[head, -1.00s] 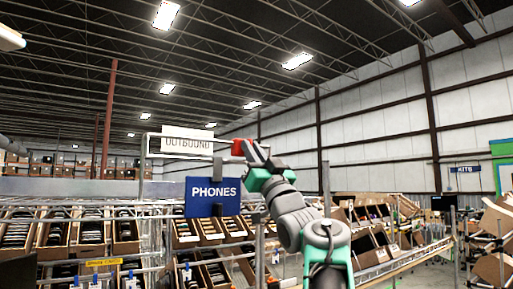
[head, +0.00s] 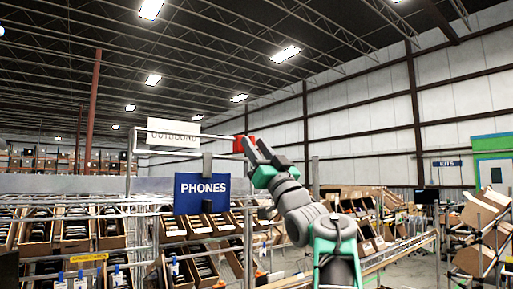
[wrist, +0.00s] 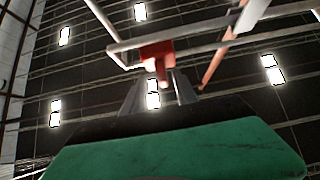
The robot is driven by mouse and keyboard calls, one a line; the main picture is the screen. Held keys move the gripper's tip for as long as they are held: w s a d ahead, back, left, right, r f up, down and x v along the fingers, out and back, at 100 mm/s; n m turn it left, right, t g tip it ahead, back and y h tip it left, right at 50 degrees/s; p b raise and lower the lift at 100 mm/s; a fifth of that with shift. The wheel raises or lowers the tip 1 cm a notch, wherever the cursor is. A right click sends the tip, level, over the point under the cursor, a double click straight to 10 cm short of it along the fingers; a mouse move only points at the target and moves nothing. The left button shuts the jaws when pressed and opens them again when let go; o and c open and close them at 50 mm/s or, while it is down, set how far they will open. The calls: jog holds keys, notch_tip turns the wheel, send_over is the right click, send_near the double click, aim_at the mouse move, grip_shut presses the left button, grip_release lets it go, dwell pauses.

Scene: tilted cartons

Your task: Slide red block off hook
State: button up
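The red block (head: 240,145) is at the right end of a pale metal rail (head: 183,136), high above the racks. In the wrist view the red block (wrist: 158,52) sits on the rail, with a narrow red stub pointing down from it. My gripper (head: 254,150) is just right of the block in the head view. In the wrist view its two grey fingers (wrist: 160,90) stand apart, with a gap between them. The stub's lower end is at the gap near the fingertips; I cannot tell whether they touch.
A white OUTBOUND sign (head: 174,131) hangs at the rail, and a blue PHONES sign (head: 202,193) is below, left of my arm. Racks of tilted cartons (head: 72,232) fill the lower left. More cartons (head: 480,210) stand at right. Space above the rail is clear.

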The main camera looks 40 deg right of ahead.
jog(key=shift+f, duration=0.1)
jog(key=b+v, duration=0.4)
jog(key=v, duration=0.3)
jog(key=shift+s+f+b, duration=0.15)
jog(key=shift+s+b, duration=0.15)
